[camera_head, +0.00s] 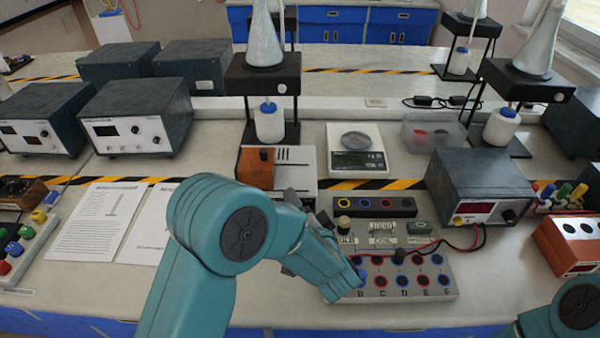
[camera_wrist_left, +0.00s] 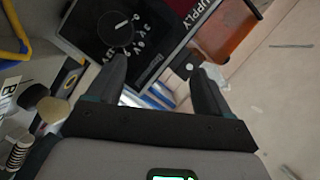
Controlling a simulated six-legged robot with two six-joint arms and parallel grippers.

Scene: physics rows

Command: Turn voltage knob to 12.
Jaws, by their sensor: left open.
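The voltage knob (camera_wrist_left: 116,29) is a round black dial on a dark panel in the upper left of the left wrist view, with white markings around it. The panel carries the word SUPPLY; which marking the knob points at is too small to tell. My left gripper (camera_wrist_left: 158,65) is open and empty, its two dark fingers apart. The knob lies just beyond the left finger, not between the fingers. In the head view my left gripper (camera_head: 292,200) is in front of the orange-topped power supply (camera_head: 257,168), and my arm hides the knob there. My right gripper is out of view.
A connection board (camera_head: 420,285) with coloured sockets and a coil stands right of my left wrist. A digital meter (camera_head: 480,185) with red and black leads is behind it. Paper sheets (camera_head: 95,220) lie at left.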

